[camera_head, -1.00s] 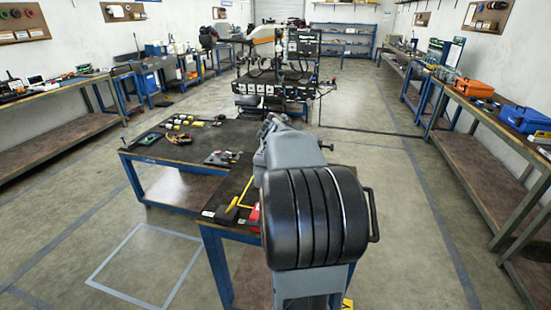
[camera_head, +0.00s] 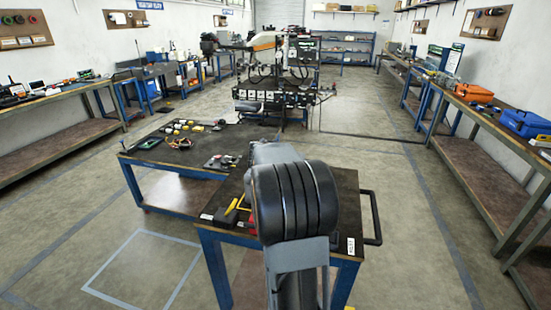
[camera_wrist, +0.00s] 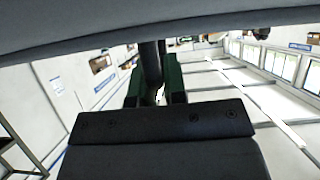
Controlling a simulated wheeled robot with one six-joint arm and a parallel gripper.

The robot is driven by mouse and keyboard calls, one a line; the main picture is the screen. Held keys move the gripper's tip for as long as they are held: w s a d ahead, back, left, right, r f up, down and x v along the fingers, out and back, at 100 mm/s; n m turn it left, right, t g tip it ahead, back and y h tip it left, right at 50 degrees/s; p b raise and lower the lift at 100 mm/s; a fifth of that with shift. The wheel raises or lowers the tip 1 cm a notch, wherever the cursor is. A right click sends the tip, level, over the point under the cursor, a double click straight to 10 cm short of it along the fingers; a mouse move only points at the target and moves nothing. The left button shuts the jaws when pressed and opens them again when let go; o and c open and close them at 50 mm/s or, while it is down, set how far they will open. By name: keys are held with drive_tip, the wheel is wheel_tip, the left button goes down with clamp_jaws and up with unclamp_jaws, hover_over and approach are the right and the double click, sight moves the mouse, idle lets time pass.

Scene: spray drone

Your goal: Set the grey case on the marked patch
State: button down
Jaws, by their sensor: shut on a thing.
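In the wrist view my gripper (camera_wrist: 154,85) has its green-padded fingers closed on a dark upright bar. A broad blurred grey surface (camera_wrist: 150,22) crosses the top of that view and looks like the grey case, with the bar as its handle. The fingers' ends are partly hidden by this surface. In the head view my arm hides the gripper, and I cannot make out the case there. A square outlined in pale blue-grey on the floor (camera_head: 143,268), left of the near bench, looks like the marked patch. It is empty.
The near blue-legged bench (camera_head: 345,200) holds small tools and has a black side handle (camera_head: 377,218). Another bench (camera_head: 165,160) with loose parts adjoins it on the left. A large machine (camera_head: 275,75) stands behind. Floor is clear around the outlined square and along the right aisle.

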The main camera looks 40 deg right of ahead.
idle(0.3)
drive_tip(key=c, duration=1.2)
unclamp_jaws()
drive_tip(key=shift+o, duration=0.2)
drive_tip(key=b+v, duration=0.1)
drive_tip(key=v, duration=1.1)
drive_tip(key=shift+f, duration=0.1)
drive_tip(key=shift+a, duration=0.1)
